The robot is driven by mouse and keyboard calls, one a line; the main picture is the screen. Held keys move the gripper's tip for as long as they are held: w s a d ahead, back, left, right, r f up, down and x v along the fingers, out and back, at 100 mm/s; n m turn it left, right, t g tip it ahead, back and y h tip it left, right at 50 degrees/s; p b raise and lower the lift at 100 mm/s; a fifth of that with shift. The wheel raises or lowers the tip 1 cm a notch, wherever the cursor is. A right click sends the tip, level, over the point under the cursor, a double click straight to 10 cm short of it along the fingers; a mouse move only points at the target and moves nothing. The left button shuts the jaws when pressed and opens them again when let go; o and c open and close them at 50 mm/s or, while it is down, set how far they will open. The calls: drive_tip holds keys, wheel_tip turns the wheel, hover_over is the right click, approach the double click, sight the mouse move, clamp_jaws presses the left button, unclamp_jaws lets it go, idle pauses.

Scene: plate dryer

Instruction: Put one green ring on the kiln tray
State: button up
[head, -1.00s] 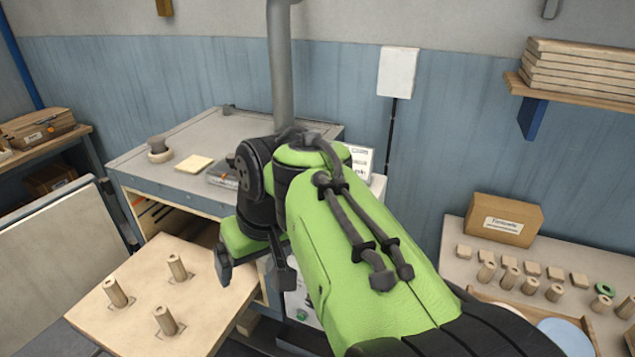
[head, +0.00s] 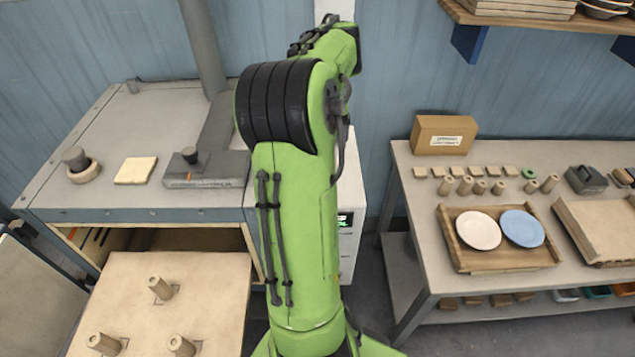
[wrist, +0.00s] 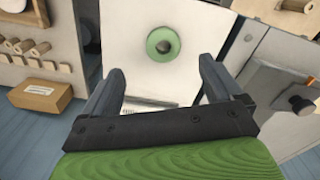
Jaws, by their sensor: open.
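A green ring (wrist: 163,44) with a dark centre lies on a pale flat surface (wrist: 130,75) in the wrist view. My gripper (wrist: 160,88) is open and empty; the ring shows beyond and between its two fingers, apart from them. In the head view my arm hides this ring and my gripper. The kiln tray (head: 205,290) is a tan board at lower left, with several upright wooden pegs and no ring on the visible ones. Another green ring (head: 529,173) sits among the small pieces on the right table.
The kiln (head: 110,190) stands behind the tray, with a dark device (head: 205,170) and a pale tile (head: 136,170) on top. The right table (head: 410,215) holds a cardboard box (head: 443,134), pegs and a wooden tray (head: 465,255) with two plates. A shelf (head: 540,20) is above.

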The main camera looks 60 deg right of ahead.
drive_tip(key=f, duration=0.2)
drive_tip(key=w+f, duration=0.1)
drive_tip(key=f, duration=0.1)
drive_tip(key=shift+f, duration=0.3)
wheel_tip(320, 180, down, 4)
drive_tip(key=shift+s+f+b, duration=0.1)
drive_tip(key=shift+s+b, duration=0.05)
drive_tip(key=shift+b, duration=0.15)
drive_tip(key=shift+d+f, duration=0.1)
drive_tip(key=shift+f, duration=0.15)
drive_tip(key=shift+r, duration=0.1)
drive_tip(key=c, duration=1.2)
wheel_tip(320, 180, up, 10)
drive_tip(key=shift+p, duration=1.05)
